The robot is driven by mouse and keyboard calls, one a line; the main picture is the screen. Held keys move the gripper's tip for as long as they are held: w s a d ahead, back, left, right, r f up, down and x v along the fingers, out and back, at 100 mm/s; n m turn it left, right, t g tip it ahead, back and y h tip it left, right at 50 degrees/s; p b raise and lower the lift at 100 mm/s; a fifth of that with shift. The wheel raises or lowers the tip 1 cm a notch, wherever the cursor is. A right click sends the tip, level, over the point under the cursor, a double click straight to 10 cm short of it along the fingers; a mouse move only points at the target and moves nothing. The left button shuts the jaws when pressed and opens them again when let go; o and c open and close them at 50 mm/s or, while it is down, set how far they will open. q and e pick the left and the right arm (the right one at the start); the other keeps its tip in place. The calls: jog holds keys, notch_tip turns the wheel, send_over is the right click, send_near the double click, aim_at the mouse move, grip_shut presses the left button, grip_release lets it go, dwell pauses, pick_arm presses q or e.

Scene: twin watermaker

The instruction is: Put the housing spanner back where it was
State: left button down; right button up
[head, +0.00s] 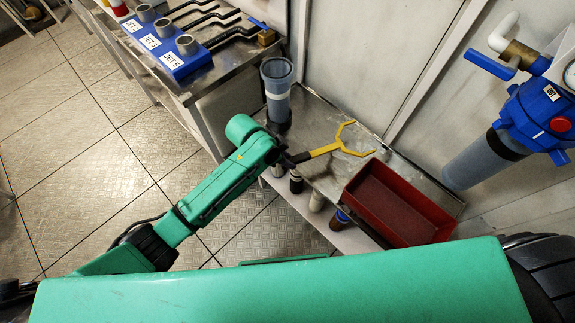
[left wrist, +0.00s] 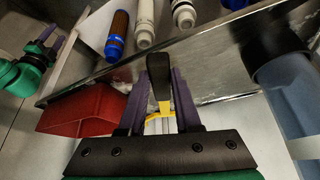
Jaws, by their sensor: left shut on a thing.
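The housing spanner has a yellow forked end (head: 345,145) and a black handle. My left gripper (head: 290,160) is shut on the handle, and the yellow fork points right, over the steel bench (head: 320,115). I cannot tell whether the fork touches the bench. In the left wrist view the black handle (left wrist: 158,78) sits between the two fingers, with a bit of yellow below it.
A red tray (head: 349,198) sits at the bench's right end. A clear blue housing cup (head: 277,78) stands at its left. Several cartridges (left wrist: 118,35) are on the shelf below. A blue-headed filter unit (head: 535,110) is at the right wall.

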pick_arm(q)
jog(key=shift+f+b, duration=0.45)
jog(key=shift+f, duration=2.2)
jog(key=c, duration=0.6)
grip_release()
pick_arm(e)
jog(key=shift+a+f, duration=0.25)
jog(key=shift+f, duration=0.25)
pick_arm(q)
jog(key=p+v, duration=0.2)
jog(key=v, duration=1.1)
jog(key=shift+d, duration=0.25)
pick_arm(e)
notch_tip(320, 180, up, 2)
jog(key=shift+d, duration=0.1)
